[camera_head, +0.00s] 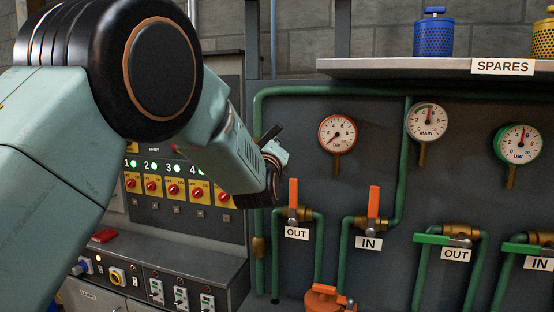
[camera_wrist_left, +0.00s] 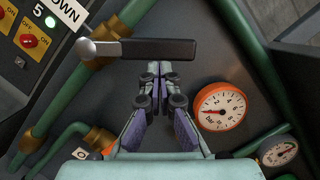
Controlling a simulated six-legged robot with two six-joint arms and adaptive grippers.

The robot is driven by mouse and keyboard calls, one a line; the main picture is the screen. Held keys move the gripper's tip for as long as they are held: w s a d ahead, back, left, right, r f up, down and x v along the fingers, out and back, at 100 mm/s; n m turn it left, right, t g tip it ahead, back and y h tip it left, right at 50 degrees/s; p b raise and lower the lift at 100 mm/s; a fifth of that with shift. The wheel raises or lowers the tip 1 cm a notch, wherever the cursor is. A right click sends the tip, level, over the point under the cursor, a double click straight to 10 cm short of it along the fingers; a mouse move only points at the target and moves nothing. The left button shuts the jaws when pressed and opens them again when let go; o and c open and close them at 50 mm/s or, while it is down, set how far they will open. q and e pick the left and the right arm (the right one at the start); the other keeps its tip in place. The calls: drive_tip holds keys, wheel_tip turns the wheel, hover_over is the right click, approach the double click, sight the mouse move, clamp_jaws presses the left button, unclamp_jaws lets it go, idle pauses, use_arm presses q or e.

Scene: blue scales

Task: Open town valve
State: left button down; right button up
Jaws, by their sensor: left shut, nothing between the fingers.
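The town valve has a black lever (camera_wrist_left: 150,49) on a brass body (camera_wrist_left: 104,31) in a green pipe. In the left wrist view the lever points right from its silver pivot, at an angle to the pipe. A label (camera_wrist_left: 66,12) reading "OWN", its start cut off, is beside it. In the head view part of the black lever (camera_head: 270,133) shows behind my left arm. My left gripper (camera_head: 279,158) is shut and empty. In the left wrist view its fingertips (camera_wrist_left: 158,70) are just below the lever in the picture; I cannot tell whether they touch it. My right gripper is out of view.
An orange OUT lever (camera_head: 293,193) and an orange IN lever (camera_head: 374,201) stand upright right of the gripper. Red-rimmed (camera_head: 337,133) and green-rimmed (camera_head: 517,143) gauges hang on the panel. A switch cabinet (camera_head: 168,180) is behind my left arm. The SPARES shelf (camera_head: 400,68) juts out above.

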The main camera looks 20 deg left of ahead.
use_arm(q)
drive_tip(key=a+r+n+g+p, duration=0.1)
drive_tip(key=a+r+n+p, duration=0.3)
drive_tip(key=n+p, duration=0.3)
drive_tip(key=shift+a+r+n+g+y, duration=0.25)
drive_tip(key=shift+a+n+g+y, duration=0.05)
drive_tip(key=shift+n+g+y, duration=0.1)
drive_tip(key=shift+w+a, duration=0.1)
idle(0.4)
idle(0.3)
